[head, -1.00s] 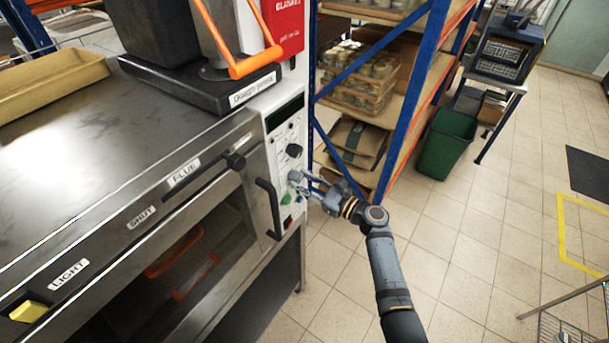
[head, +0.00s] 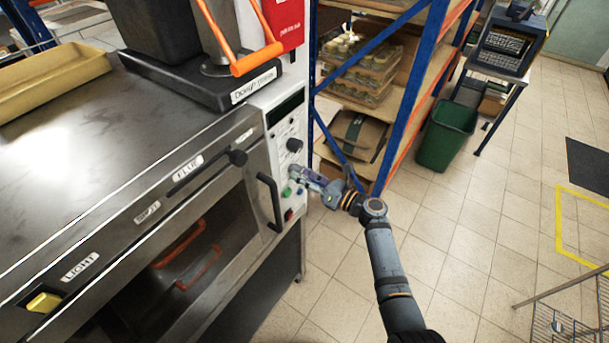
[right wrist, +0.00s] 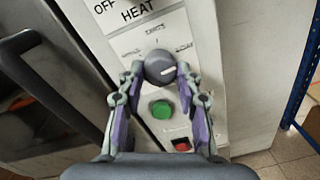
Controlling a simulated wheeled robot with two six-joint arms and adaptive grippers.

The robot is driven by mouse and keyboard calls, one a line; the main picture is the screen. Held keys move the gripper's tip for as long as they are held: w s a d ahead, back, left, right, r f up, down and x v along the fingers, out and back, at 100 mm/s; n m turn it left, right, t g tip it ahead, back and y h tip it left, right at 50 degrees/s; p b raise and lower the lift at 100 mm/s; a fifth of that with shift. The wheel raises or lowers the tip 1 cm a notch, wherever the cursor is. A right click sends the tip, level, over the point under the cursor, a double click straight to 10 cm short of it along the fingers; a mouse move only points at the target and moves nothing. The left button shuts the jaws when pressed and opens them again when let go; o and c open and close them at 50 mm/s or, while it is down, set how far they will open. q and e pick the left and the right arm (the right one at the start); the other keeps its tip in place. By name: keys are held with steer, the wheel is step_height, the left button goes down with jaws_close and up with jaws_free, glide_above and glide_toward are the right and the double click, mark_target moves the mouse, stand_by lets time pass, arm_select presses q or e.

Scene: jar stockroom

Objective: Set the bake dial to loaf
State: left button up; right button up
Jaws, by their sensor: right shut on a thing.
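The bake dial (right wrist: 158,64) is a round dark grey knob on the oven's white control panel (head: 284,124). In the head view the right gripper (head: 299,175) reaches the panel from the right and hides the dial. My left gripper is not in view.
A green button (right wrist: 161,109) and a red switch (right wrist: 181,144) sit below the dial. Another dark knob (head: 294,145) is above it, by the HEAT label. The black oven door handle (head: 270,202) is close on the left. A blue-framed shelf (head: 410,90) stands behind.

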steer(key=shift+f, duration=0.1)
steer(key=o, duration=1.1)
steer(key=shift+o, duration=0.2)
steer(key=v, duration=1.2)
